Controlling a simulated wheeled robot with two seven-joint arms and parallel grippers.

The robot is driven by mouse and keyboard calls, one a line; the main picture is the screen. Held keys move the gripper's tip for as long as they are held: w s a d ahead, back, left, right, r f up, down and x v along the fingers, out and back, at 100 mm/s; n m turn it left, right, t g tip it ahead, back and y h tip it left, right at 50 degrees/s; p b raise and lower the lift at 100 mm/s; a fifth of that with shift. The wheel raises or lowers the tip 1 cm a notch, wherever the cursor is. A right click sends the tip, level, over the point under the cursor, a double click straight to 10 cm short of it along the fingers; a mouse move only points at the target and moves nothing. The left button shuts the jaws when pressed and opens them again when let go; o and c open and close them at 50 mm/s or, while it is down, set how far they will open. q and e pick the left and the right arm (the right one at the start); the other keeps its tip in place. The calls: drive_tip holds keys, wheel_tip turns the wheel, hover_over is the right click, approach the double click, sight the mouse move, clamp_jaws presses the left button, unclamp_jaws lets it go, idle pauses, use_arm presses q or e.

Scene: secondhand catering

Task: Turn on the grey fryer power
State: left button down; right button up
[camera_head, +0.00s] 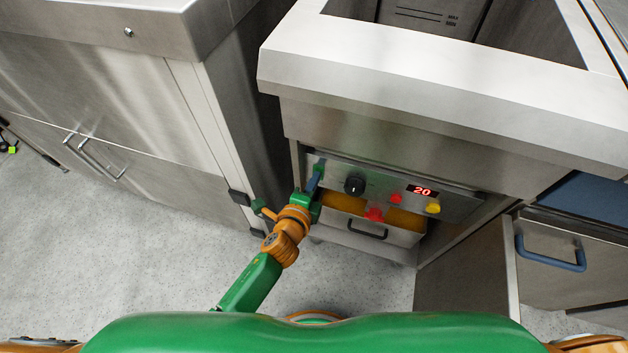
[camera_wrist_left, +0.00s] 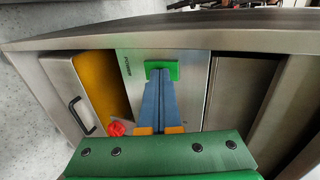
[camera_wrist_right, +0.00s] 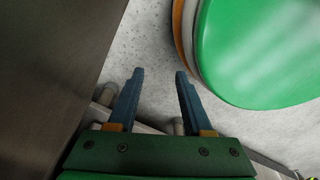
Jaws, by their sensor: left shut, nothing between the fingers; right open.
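The grey fryer (camera_head: 365,85) stands right of centre in the head view. Its control panel (camera_head: 462,207) carries a black knob (camera_head: 354,186), a red light or button (camera_head: 397,198), a yellow one (camera_head: 433,208) and a lit red display (camera_head: 422,191) reading 20. A green switch (camera_wrist_left: 161,67) sits on the panel in the left wrist view. My left gripper (camera_head: 316,177) is shut and empty, with its fingertips (camera_wrist_left: 158,74) at the green switch; contact is hard to tell. My right gripper (camera_wrist_right: 160,74) is open and empty, away from the panel.
A steel cabinet (camera_head: 110,90) stands to the left. Below the panel are a drawer-like front with a black handle (camera_head: 367,230) and a red knob (camera_head: 374,214). An open door (camera_head: 468,275) and a blue-handled front (camera_head: 560,270) are at the right. Floor (camera_head: 150,250) shows at left.

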drive_tip(key=shift+s, duration=0.3)
use_arm(q)
drive_tip(key=p+v, duration=0.2)
drive_tip(key=v, duration=0.5)
use_arm(e)
drive_tip(key=shift+s+a+r+g, duration=0.15)
drive_tip(key=shift+s+a+r, duration=0.2)
drive_tip(key=shift+a+r, duration=0.2)
drive_tip(key=shift+s+a+r+g, duration=0.15)
drive_tip(key=shift+s+a+r, duration=0.25)
drive_tip(key=shift+r, duration=0.2)
